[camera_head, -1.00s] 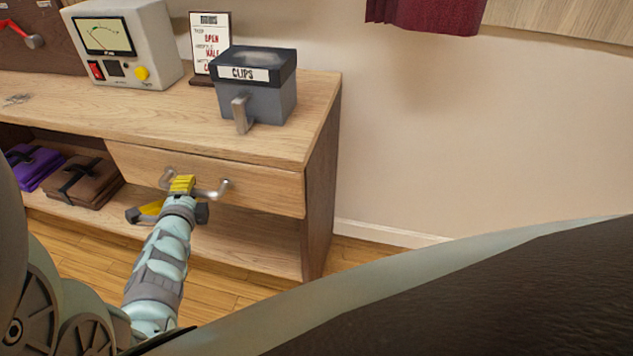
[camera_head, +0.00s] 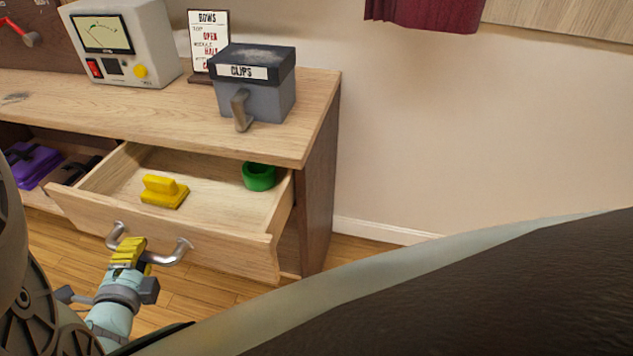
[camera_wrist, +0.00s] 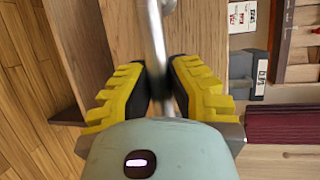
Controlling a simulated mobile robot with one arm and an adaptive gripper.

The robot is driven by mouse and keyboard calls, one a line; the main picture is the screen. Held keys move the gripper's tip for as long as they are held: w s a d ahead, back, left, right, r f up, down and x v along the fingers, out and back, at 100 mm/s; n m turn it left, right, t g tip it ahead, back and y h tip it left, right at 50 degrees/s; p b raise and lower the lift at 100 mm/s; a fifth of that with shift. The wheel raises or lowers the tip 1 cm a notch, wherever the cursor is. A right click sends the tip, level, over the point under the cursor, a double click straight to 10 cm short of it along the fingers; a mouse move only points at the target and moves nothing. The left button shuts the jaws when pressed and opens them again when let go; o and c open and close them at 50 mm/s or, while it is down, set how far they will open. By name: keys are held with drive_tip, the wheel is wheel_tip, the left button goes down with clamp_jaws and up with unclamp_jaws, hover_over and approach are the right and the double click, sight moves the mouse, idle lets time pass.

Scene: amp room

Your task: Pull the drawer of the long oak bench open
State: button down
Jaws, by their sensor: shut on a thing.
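The long oak bench (camera_head: 60,98) stands against the wall. Its drawer (camera_head: 190,238) is pulled well out, so its inside shows. A yellow block with a raised grip (camera_head: 164,192) and a green ring-shaped thing (camera_head: 259,177) lie in it. My gripper (camera_head: 130,250) is at the curved metal handle (camera_head: 176,254) on the drawer front. In the wrist view, the yellow ridged fingers (camera_wrist: 160,85) are shut on the bar of the handle (camera_wrist: 155,40).
A grey CLIPS box (camera_head: 255,98), a small sign (camera_head: 208,35) and a meter box (camera_head: 125,45) stand on the bench top. Purple (camera_head: 32,163) and brown bundles lie on the lower shelf at left. Wooden floor is clear at right of the bench.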

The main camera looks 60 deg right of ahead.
drive_tip(key=s+a, duration=0.2)
drive_tip(key=a, duration=0.6)
drive_tip(key=shift+s, duration=0.4)
drive_tip(key=shift+f, duration=0.15)
drive_tip(key=c, duration=0.9)
unclamp_jaws()
drive_tip(key=shift+o, duration=0.2)
drive_tip(key=shift+a, duration=0.1)
drive_tip(key=v, duration=0.7)
drive_tip(key=shift+r, duration=0.3)
drive_tip(key=shift+s, duration=0.1)
